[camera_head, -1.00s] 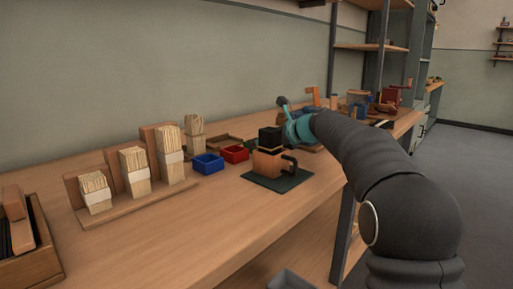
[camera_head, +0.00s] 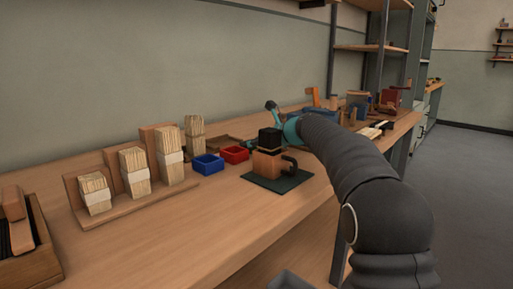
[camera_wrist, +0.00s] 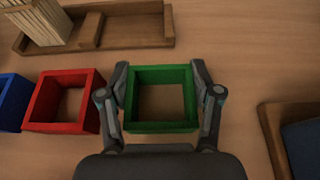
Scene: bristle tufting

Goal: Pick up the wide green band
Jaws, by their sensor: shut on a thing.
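The green band (camera_wrist: 161,127) is a square, open-centred green frame in the middle of the wrist view. My gripper (camera_wrist: 160,66) has one finger against its left wall and one against its right wall, and is shut on it. Wood colour shows through its centre. I cannot tell whether it rests on the bench or is raised. In the head view the band is hidden behind my arm, and my fingers cannot be made out there.
A red square box (camera_wrist: 62,127) sits just left of the green band, with a blue one (camera_wrist: 12,100) beyond it. A wooden tray (camera_wrist: 135,43) lies behind. A wooden-edged tray (camera_wrist: 272,135) is at right. A black-topped block (camera_head: 268,165) stands on a dark mat (camera_head: 300,181).

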